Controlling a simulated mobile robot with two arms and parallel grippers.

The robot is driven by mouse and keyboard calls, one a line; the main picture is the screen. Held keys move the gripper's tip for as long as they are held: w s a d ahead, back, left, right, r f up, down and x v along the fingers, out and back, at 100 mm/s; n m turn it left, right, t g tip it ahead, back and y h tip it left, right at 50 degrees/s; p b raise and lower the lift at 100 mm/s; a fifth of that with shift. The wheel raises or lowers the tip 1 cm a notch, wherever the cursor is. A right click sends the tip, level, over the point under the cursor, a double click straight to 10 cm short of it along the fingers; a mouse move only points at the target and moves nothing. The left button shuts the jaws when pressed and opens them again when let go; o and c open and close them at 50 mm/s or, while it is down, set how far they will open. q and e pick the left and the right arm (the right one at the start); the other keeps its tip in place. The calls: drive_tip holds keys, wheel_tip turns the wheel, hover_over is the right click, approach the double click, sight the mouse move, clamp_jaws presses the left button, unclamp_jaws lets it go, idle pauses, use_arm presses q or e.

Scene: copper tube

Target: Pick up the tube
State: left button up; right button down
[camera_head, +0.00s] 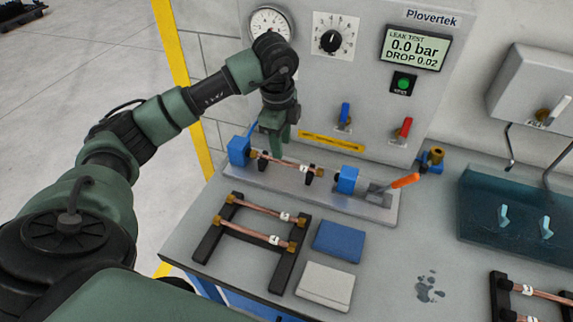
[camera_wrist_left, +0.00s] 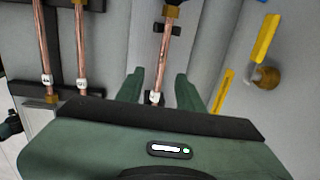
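A copper tube (camera_head: 291,166) with brass ends lies in the leak-test fixture (camera_head: 330,195), between two blue end blocks and over black supports. My left gripper (camera_head: 276,150) points down at this tube, near its left half. In the left wrist view, the tube (camera_wrist_left: 162,55) runs between the two green fingers (camera_wrist_left: 158,88), with a gap on each side, so the gripper is open. The tube's white label shows near the fingers. Whether the fingertips are down at tube height is hard to tell. My right gripper is not in view.
Two more copper tubes (camera_head: 262,208) lie on a black rack (camera_head: 212,242) in front of the fixture. A blue pad (camera_head: 339,241) and a white pad (camera_head: 326,286) lie beside it. An orange-handled lever (camera_head: 404,181) is at the fixture's right end. The gauge panel (camera_head: 360,80) stands close behind.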

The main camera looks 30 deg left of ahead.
sight(283, 161)
use_arm(q)
drive_tip(key=f, duration=0.1)
drive_tip(key=f+p, duration=0.1)
drive_tip(key=f, duration=0.1)
drive_tip(key=f+p, duration=0.1)
drive_tip(key=f, duration=0.1)
drive_tip(key=shift+w+a+f, duration=0.1)
drive_tip(key=shift+w+f, duration=0.1)
drive_tip(key=shift+w, duration=0.15)
drive_tip(key=shift+f, duration=0.3)
clamp_jaws()
